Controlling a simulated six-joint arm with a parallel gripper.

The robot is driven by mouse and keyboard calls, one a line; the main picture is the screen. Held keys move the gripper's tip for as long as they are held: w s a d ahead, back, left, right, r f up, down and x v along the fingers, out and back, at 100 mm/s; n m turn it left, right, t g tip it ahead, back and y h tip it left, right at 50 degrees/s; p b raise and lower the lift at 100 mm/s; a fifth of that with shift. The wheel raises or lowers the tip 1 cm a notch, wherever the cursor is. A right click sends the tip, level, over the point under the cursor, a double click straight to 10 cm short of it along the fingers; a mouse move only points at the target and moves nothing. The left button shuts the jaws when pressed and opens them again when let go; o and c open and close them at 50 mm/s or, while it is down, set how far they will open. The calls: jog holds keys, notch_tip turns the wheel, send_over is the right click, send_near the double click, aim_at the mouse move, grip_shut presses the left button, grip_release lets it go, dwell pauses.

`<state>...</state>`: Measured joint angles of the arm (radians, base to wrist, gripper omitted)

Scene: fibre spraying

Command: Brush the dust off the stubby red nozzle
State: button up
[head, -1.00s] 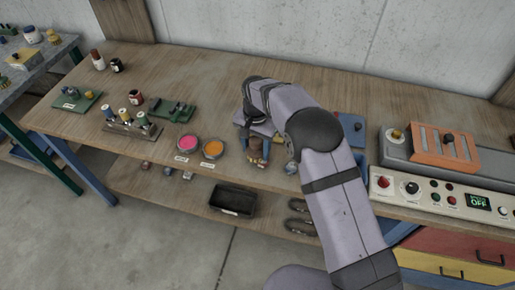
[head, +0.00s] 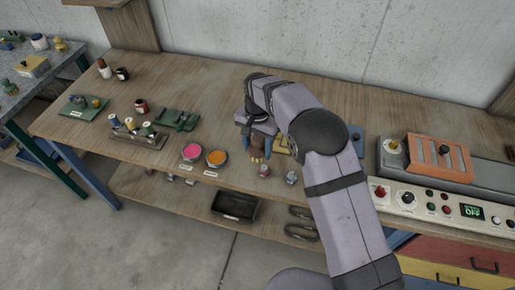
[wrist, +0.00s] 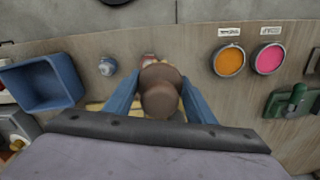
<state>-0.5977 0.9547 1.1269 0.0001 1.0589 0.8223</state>
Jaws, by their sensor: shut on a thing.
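My gripper (head: 257,150) is shut on a brown, rounded brush handle (wrist: 160,95), which stands between the blue fingers in the wrist view. The lower end of the brush is hidden. A small red-topped piece, probably the stubby red nozzle (head: 263,170), stands near the table's front edge, just in front of my gripper. In the wrist view the red nozzle (wrist: 148,57) shows partly behind the handle. I cannot tell whether the brush touches it, and no dust can be made out. A grey-blue nozzle (head: 291,177) stands to its right.
Pink (head: 193,152) and orange (head: 216,158) dishes lie left of my gripper. A yellow piece (head: 281,146) lies just behind the nozzles. A blue bin (wrist: 42,82) shows in the wrist view. A control panel (head: 440,205) stands at the right.

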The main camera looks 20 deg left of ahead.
aim_at(258, 139)
jog(key=shift+r, duration=0.1)
jog(key=shift+r+p, duration=1.15)
jog(key=shift+r, duration=0.35)
